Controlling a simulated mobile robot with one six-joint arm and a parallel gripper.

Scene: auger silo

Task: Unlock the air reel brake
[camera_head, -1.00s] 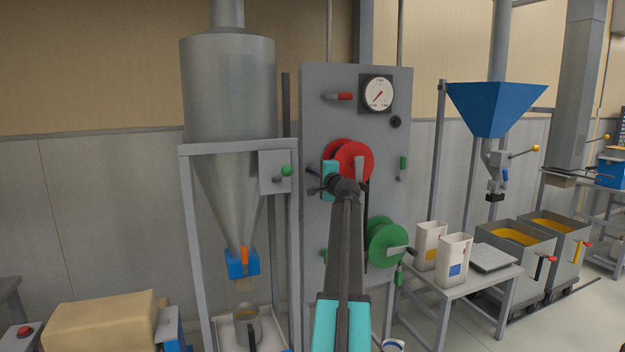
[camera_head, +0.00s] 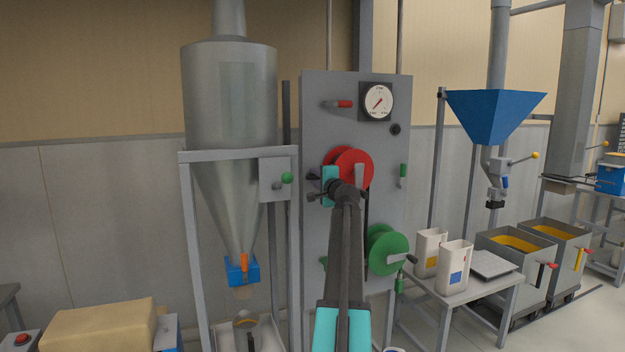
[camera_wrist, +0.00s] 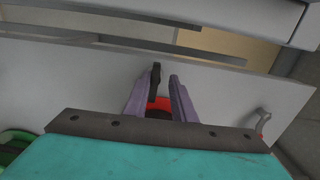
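A red reel (camera_head: 355,168) and a green reel (camera_head: 388,250) are mounted on a grey upright panel (camera_head: 325,240). Neither has a readable label, so I cannot tell which is the air reel. My gripper (camera_head: 312,184) is at the left edge of the red reel, close to the panel. In the wrist view my gripper (camera_wrist: 162,80) has two purple fingers standing apart. A dark slim lever-like piece (camera_wrist: 155,82) lies between them, close against the left finger, with a gap to the right finger. Red (camera_wrist: 161,103) shows behind. My arm hides part of the red reel.
A red-handled valve (camera_head: 343,104) and a gauge (camera_head: 378,101) are above the reels. A silo frame (camera_head: 190,240) with a green-knobbed box (camera_head: 272,178) stands close on the left. A table with white containers (camera_head: 455,268) is right.

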